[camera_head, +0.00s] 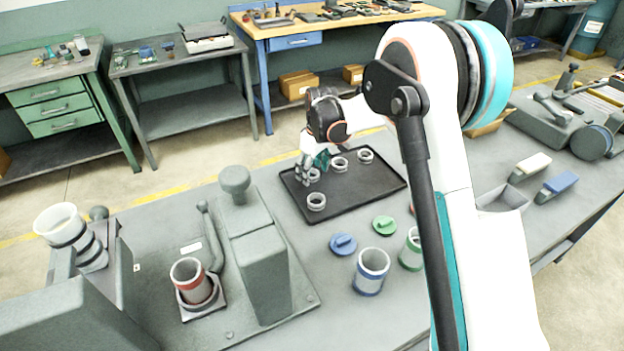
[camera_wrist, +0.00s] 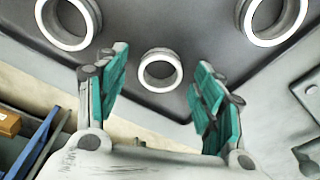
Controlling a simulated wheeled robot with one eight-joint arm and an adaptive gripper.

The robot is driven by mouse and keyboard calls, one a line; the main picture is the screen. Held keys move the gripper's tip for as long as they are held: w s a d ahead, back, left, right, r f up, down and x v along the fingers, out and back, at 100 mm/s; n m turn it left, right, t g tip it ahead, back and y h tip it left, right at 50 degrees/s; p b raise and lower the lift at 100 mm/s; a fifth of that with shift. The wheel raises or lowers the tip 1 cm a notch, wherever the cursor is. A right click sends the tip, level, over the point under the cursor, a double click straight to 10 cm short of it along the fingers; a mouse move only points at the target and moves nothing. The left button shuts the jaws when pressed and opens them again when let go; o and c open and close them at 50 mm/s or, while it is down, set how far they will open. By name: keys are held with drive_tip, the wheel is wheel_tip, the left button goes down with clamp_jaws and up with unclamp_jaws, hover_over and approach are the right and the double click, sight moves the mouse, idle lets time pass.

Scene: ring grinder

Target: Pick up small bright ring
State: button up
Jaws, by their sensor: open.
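Several pale metal rings lie on a black tray (camera_head: 352,194). The ring nearest the tray's far left corner (camera_head: 313,174) is partly hidden by my gripper (camera_head: 312,168). In the wrist view this ring (camera_wrist: 160,70) looks smaller than its two visible neighbours and has a bright rim. My gripper (camera_wrist: 160,100) is open, with its teal-padded fingers apart and nothing between them. The small ring shows in the gap, a little beyond the fingers, apart from both. The exact height of the fingertips above the tray is hard to tell.
Other rings lie at the tray's front (camera_head: 316,201), middle (camera_head: 339,164) and right (camera_head: 365,156). A grey press-like machine (camera_head: 258,255) stands left of the tray. Blue (camera_head: 343,244) and green (camera_head: 384,225) lids lie in front of it, near a blue-banded cup (camera_head: 371,271).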

drive_tip(key=shift+f, duration=0.1)
drive_tip(key=shift+c, duration=0.4)
drive_tip(key=c, duration=1.1)
